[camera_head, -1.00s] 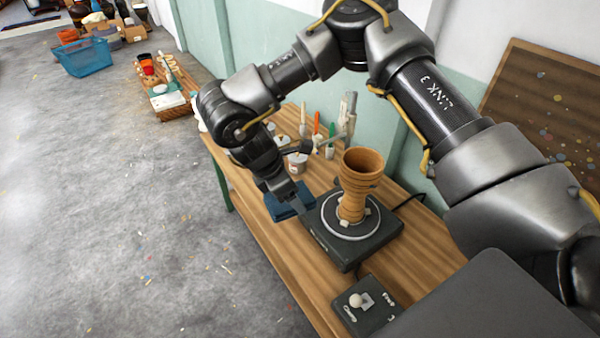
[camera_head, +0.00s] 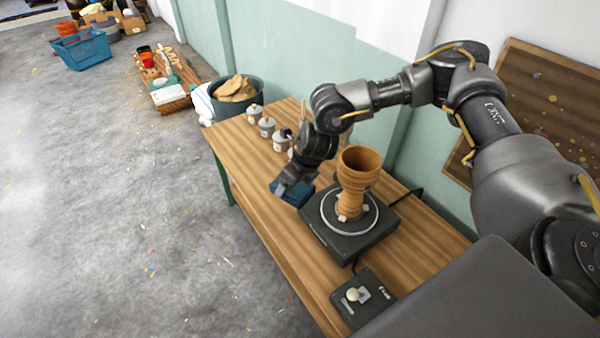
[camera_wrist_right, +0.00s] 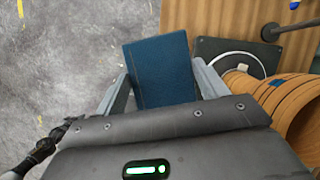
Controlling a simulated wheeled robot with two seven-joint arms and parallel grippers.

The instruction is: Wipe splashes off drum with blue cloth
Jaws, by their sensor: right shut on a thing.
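The goblet drum (camera_head: 352,180) is a tan, ridged clay body with a wide open top. It stands upright on the turntable (camera_head: 333,236), a dark box with a pale ring on top. In the right wrist view the drum (camera_wrist_right: 288,100) shows at the right with dark marks on its side. My right gripper (camera_head: 294,191) is shut on the blue cloth (camera_head: 281,186), left of the drum and apart from it. The cloth (camera_wrist_right: 162,70) shows as a flat dark-blue piece between the fingers.
A control box (camera_head: 362,298) with a pale knob sits at the table's front. Several small jars (camera_head: 267,127) line the back of the wooden table (camera_head: 262,215). A bin (camera_head: 238,98) stands beyond its far end.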

